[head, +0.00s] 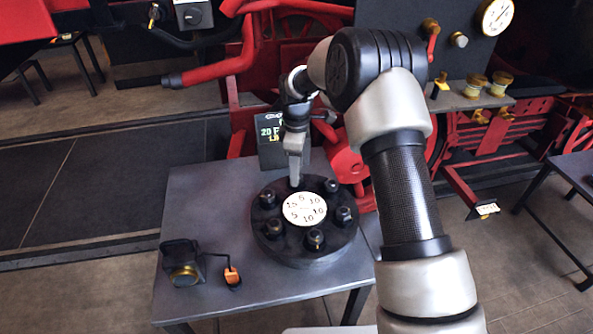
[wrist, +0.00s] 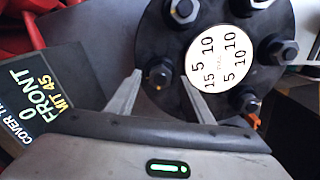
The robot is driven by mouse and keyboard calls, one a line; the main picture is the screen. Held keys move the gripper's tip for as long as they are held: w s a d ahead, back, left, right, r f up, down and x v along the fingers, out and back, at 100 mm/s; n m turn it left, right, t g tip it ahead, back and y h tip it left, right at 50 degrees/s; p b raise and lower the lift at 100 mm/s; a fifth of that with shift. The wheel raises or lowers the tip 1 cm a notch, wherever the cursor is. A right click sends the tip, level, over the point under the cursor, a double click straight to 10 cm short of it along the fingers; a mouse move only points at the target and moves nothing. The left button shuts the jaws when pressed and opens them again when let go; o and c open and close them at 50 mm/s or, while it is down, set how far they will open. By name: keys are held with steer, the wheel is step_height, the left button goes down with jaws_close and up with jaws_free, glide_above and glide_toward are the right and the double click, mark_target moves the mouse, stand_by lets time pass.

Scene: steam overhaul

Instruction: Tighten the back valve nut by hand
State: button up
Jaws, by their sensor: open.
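A round black valve cover (head: 290,250) lies on the grey table, with several dark nuts around a white numbered disc (head: 304,209). The cover (wrist: 215,112) and disc (wrist: 212,62) also show in the wrist view. My gripper (head: 296,180) points down over the cover's back edge and hides the back nut in the head view. In the wrist view my gripper (wrist: 162,80) is open, and the back nut (wrist: 160,71) shows between its two fingertips. Whether the fingers touch the nut cannot be told.
A black sign (head: 270,148) stands behind the cover. A black box with a brass part (head: 183,268) and an orange-tagged piece (head: 232,276) lie on the table (head: 215,210) at left. Red machinery (head: 350,150) stands close behind. The table's left middle is clear.

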steer(key=shift+f, duration=0.5)
steer(key=c, duration=1)
steer(key=shift+c, duration=0.2)
steer(key=shift+m, duration=0.3)
